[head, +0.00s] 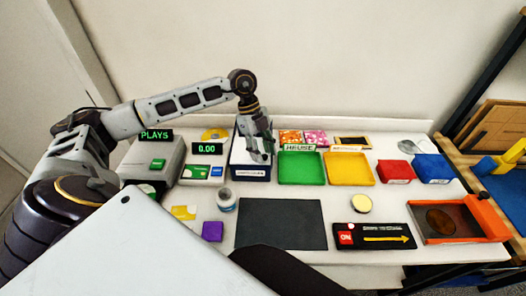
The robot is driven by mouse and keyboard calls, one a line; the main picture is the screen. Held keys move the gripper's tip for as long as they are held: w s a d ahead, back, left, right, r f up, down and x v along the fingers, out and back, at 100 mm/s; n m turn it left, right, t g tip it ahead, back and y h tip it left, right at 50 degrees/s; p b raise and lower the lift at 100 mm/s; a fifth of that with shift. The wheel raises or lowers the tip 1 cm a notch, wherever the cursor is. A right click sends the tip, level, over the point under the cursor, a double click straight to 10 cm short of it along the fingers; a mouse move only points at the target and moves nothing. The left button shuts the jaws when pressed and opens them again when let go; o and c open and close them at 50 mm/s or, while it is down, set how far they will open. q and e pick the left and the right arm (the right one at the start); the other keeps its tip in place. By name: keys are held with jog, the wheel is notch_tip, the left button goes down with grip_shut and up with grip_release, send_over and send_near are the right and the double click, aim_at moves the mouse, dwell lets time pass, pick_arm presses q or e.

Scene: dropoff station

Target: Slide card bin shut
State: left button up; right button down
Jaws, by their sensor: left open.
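A dark blue and white box (239,170) with a label on its front stands at the back of the white table, left of the green tray; it appears to be the card bin. My left arm reaches in from the left and bends down over it. My left gripper (261,155) is open, pointing down at the right part of the box. I cannot tell whether it touches the box. The gripper and forearm hide part of the box's top and inside, so how far it is open is unclear. My right gripper is out of view.
A green tray (301,182) and a yellow tray (348,182) stand right of the box. A device with a green display (207,149) stands left. A dark mat (281,246), small jar (226,200) and purple block (212,232) lie in front. Red (395,180) and blue (433,178) boxes are farther right.

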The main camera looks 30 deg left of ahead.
pick_arm(q)
jog(key=v, duration=1.2)
jog(key=shift+s+d, duration=0.1)
jog(key=shift+d, duration=0.05)
dwell(0.5)
